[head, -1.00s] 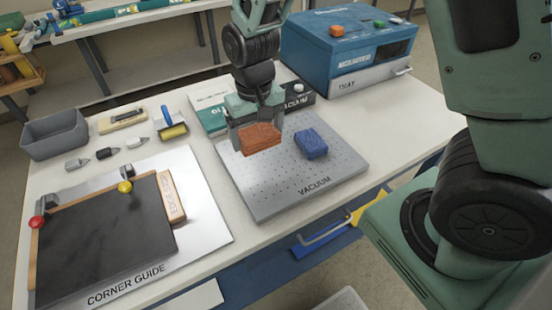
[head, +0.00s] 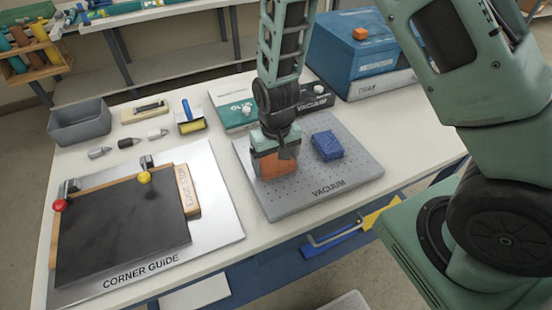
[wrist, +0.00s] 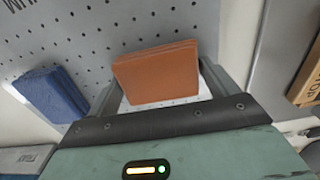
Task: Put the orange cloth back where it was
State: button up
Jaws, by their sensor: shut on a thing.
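The orange cloth (head: 279,166) is a folded block between the fingers of my gripper (head: 275,172). They are over the left part of the grey perforated vacuum plate (head: 352,172). I cannot tell whether the cloth touches the plate. A blue folded cloth (head: 327,145) lies on the plate to the right, apart from the gripper. In the wrist view the orange cloth (wrist: 156,72) sits between the two fingers, with the blue cloth (wrist: 52,92) at the left and the perforated plate (wrist: 115,30) behind.
A corner guide plate (head: 222,215) with a black sheet (head: 120,225) lies at left. Boxes (head: 240,104) and a blue laminator (head: 350,58) stand behind the vacuum plate.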

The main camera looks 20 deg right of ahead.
aim_at(276, 161)
jog(key=shift+f, duration=0.1)
jog(key=shift+f, duration=0.15)
jog(key=o, duration=0.8)
jog(key=shift+c, duration=0.2)
notch_tip(276, 161, up, 12)
jog(key=b, duration=0.2)
jog(key=s+a+r+n, duration=0.3)
jog(key=s+r+n, duration=0.1)
jog(key=s, duration=0.6)
jog(key=s+a+r+n, duration=0.3)
jog(key=s+r, duration=0.1)
jog(key=s, duration=0.6)
jog(key=shift+a+n+y, duration=0.15)
jog(key=shift+n+y, duration=0.15)
jog(key=shift+n, duration=0.1)
